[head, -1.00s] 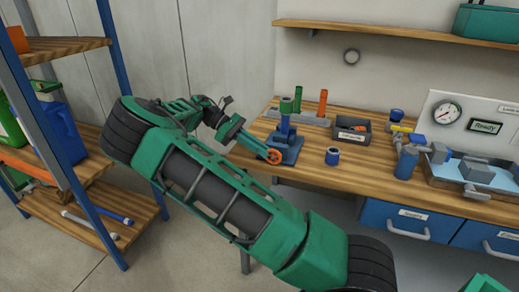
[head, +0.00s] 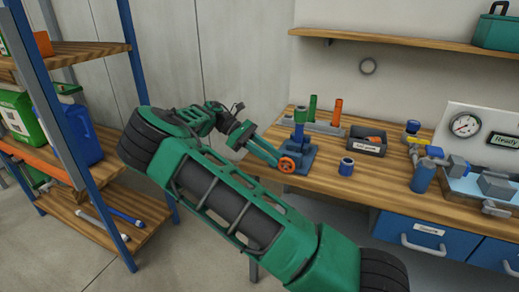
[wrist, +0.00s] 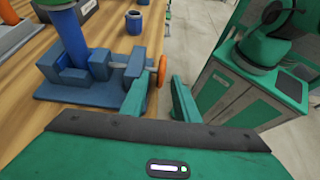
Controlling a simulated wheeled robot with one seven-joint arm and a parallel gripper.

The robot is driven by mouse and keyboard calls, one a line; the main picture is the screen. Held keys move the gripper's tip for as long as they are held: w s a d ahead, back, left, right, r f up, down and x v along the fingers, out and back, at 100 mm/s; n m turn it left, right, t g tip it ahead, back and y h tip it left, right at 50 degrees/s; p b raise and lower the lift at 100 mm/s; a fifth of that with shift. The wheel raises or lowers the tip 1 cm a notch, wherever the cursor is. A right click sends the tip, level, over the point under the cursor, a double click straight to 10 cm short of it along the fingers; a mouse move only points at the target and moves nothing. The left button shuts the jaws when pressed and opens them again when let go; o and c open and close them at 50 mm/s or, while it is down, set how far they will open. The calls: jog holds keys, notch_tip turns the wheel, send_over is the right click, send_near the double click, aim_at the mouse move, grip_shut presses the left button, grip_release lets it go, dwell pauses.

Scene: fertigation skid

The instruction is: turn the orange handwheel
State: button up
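The orange handwheel (head: 287,165) is on the front side of a blue fixture (head: 306,153) at the bench's left end. In the wrist view the handwheel (wrist: 162,70) shows nearly edge-on, beside the blue fixture (wrist: 70,87). My gripper (head: 276,157) reaches down to the wheel from the left. In the wrist view my gripper (wrist: 159,98) is open, with a clear gap between its two fingers. The wheel appears in line with that gap, near the fingertips. I cannot tell whether either finger touches it.
The wooden bench (head: 390,190) also bears a blue cup (head: 346,167), a dark bin (head: 367,140) and a gauge panel (head: 480,125). Blue drawers (head: 420,237) are below. A shelf rack (head: 135,60) stands at left. A green-and-grey cabinet (wrist: 235,95) is at right in the wrist view.

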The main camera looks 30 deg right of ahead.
jog(key=v, duration=1)
jog(key=shift+w+f, duration=0.1)
